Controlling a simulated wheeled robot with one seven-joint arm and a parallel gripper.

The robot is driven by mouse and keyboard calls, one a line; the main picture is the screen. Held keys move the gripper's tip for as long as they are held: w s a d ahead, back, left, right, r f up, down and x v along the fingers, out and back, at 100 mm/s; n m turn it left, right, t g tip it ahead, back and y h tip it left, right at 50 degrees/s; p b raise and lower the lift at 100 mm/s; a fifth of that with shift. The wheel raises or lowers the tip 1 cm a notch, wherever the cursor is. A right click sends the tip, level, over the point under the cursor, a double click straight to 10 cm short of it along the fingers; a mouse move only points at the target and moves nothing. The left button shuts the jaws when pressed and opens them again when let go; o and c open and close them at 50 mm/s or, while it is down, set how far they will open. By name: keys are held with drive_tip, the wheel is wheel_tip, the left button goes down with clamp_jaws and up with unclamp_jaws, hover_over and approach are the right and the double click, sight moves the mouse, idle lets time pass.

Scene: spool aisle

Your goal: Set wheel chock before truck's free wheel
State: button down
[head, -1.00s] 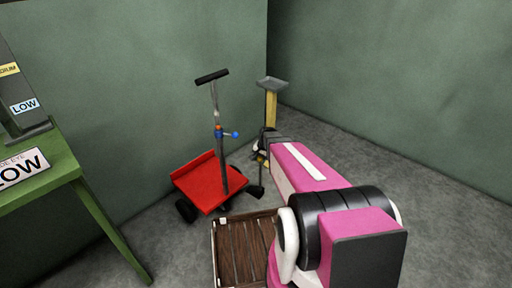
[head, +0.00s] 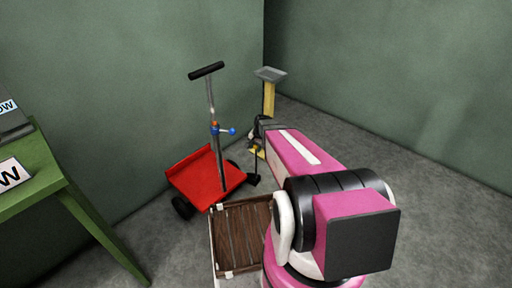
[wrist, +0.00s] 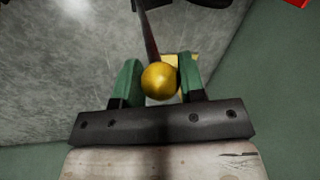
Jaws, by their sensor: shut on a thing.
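The red truck (head: 207,179) stands in the head view near the wall corner, with a tall T-handle. One black wheel (head: 183,208) shows at its near left and another (head: 233,165) partly at its right. A small dark block, seemingly the wheel chock (head: 253,180), is just right of the truck at the foot of a thin rod. Whether it touches the floor or the wheel cannot be told. My gripper (wrist: 159,68) is shut on the gold ball knob (wrist: 160,82) of this rod. In the head view my arm largely hides my gripper.
A slatted brown wooden pallet (head: 240,237) lies in front of the truck, partly behind my arm. A yellow post with a grey top (head: 270,74) stands in the corner. A green table (head: 45,178) is at left. Grey floor at right (head: 420,210) is clear.

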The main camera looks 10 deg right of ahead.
drive_tip(key=shift+s+d+f+x, duration=0.25)
drive_tip(key=shift+s+d+x, duration=0.55)
drive_tip(key=shift+x, duration=4.65)
drive_tip(key=w+a, duration=0.4)
drive_tip(key=w, duration=0.2)
drive_tip(key=shift+w+a, duration=0.2)
drive_tip(key=shift+w, duration=0.15)
drive_tip(key=c, duration=0.6)
unclamp_jaws()
drive_tip(key=v, duration=1)
drive_tip(key=shift+r, duration=0.35)
